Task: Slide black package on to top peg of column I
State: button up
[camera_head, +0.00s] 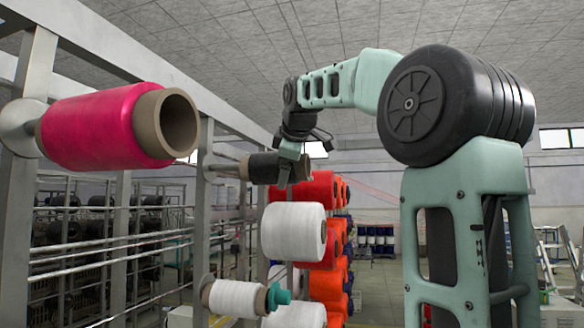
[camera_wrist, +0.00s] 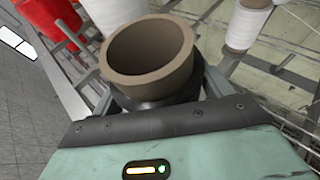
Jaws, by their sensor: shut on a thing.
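The black package (camera_head: 264,168), a dark bobbin on a tan tube, is held about level in the head view. My gripper (camera_head: 289,168) is shut on it, near its right end. In the wrist view the tan tube mouth (camera_wrist: 150,58) opens toward the camera, with a dark band of the package (camera_wrist: 165,97) below it between my fingers. A top peg (camera_head: 222,173) sticks out from a grey post (camera_head: 203,200) just left of the package. The package's left end looks close to or over this peg's tip; how far it is on cannot be told. No column letter is readable.
A pink bobbin (camera_head: 105,128) on a nearer post juts out at left. A white bobbin (camera_head: 238,298) with a teal tip sits lower on the same post as the peg. White bobbins (camera_head: 293,231) and red-orange ones (camera_head: 330,255) stand below and behind my gripper.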

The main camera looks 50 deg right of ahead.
jog(key=shift+w, duration=0.1)
jog(key=shift+w+a+p, duration=0.3)
jog(key=shift+w+a, duration=0.1)
jog(key=shift+w, duration=0.5)
jog(key=shift+w+a+p, duration=0.25)
jog(key=shift+w+a, duration=0.1)
jog(key=shift+w, duration=0.55)
jog(key=shift+w+a+p, duration=0.3)
jog(key=shift+w+a, duration=0.1)
jog(key=shift+w, duration=0.5)
jog(key=shift+w+a+p, duration=0.35)
jog(key=shift+w, duration=0.45)
jog(key=shift+w+a+p, duration=0.35)
jog(key=shift+w, duration=0.45)
jog(key=shift+f+b, duration=0.4)
jog(key=shift+f, duration=0.05)
jog(key=o, duration=1.1)
